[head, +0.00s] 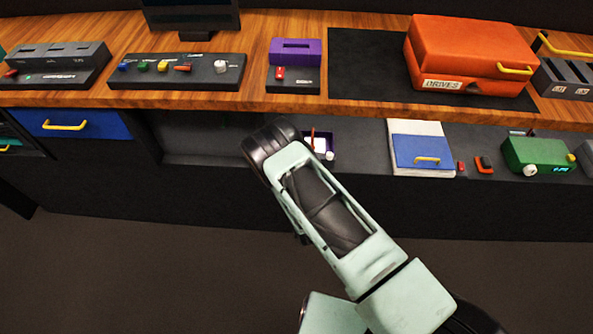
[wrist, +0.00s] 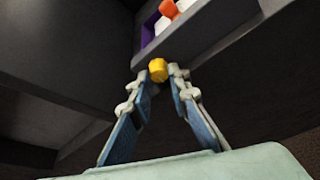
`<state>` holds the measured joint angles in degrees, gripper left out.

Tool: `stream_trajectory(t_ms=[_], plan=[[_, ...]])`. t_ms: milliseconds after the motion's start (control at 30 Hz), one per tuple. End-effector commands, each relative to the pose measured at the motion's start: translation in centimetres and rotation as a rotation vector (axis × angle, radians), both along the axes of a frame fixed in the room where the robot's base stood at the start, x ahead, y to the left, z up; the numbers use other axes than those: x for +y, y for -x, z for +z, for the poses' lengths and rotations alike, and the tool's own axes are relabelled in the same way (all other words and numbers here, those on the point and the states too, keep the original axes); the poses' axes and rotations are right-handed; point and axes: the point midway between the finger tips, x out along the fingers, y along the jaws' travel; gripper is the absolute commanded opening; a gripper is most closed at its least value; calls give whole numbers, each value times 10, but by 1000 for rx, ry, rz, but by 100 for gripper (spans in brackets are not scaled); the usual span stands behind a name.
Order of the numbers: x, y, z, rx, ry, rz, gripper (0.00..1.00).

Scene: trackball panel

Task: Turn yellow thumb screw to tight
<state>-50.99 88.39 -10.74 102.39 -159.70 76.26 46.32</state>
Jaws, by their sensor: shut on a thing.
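The yellow thumb screw (wrist: 158,70) is a small round yellow head in the wrist view. It sits at the front face of a dark shelf edge, just below a purple-walled box. My gripper (wrist: 160,75) has its two fingertips closed on the screw's sides. The fingers hide part of its flanks, and I see no mark telling how far it is turned. In the head view, my arm covers the screw and the gripper.
The purple box (wrist: 150,36) holds orange and white items; it also shows beside my arm in the head view (head: 331,146). A blue-and-white binder (head: 422,153) and a green device (head: 535,154) lie on the lower shelf. An orange case (head: 465,50) stands above.

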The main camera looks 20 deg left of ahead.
Motion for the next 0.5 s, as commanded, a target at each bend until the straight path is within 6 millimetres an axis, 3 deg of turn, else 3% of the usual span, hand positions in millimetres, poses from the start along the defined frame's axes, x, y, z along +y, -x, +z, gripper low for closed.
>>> stream_trajectory(t_ms=[500], plan=[[-2, -1, -1, 101, -432, 2, 0]])
